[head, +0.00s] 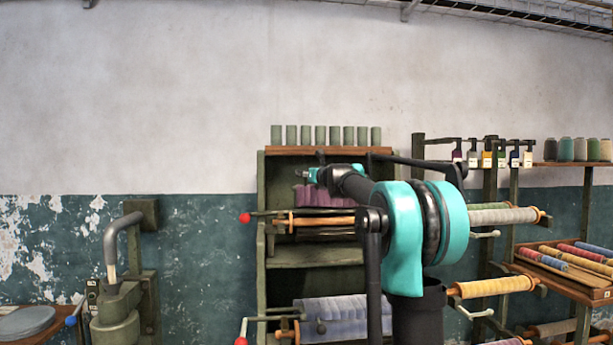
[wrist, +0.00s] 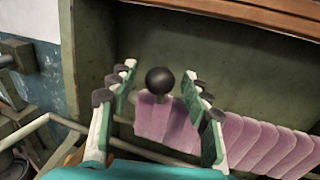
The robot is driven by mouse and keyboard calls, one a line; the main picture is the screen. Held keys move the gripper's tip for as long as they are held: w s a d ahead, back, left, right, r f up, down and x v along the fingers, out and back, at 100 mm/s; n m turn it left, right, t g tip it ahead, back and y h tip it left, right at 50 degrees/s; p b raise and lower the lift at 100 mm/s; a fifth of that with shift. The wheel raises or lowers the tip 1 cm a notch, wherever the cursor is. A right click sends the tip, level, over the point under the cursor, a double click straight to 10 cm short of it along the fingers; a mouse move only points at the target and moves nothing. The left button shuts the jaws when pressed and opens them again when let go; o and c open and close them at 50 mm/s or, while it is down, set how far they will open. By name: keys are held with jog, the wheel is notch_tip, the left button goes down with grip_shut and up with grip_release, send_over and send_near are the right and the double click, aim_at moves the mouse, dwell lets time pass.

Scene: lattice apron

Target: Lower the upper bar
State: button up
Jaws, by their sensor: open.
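A dark round knob (wrist: 160,80) shows in the wrist view between the open fingers of my gripper (wrist: 160,92), with a visible gap on each side. Its stem is hidden, and I cannot tell how deep it lies between the fingers. Behind it hangs a row of pink-purple pleated pieces (wrist: 262,145). In the head view these upper purple pieces (head: 325,198) are in the green frame (head: 261,240), with my gripper (head: 311,174) in front of them near their top. The upper bar itself is not clearly distinguishable; my arm hides part of the frame.
A red-knobbed rod (head: 245,217) projects left from the frame, and another (head: 240,341) lies lower, beside pale blue pleats (head: 340,308). A wooden edge (wrist: 240,16) runs above my gripper in the wrist view. Thread racks (head: 500,215) stand right; a green machine (head: 117,310) stands left.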

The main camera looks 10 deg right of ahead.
jog(key=shift+w+a, duration=0.15)
jog(key=shift+w, duration=0.35)
grip_shut()
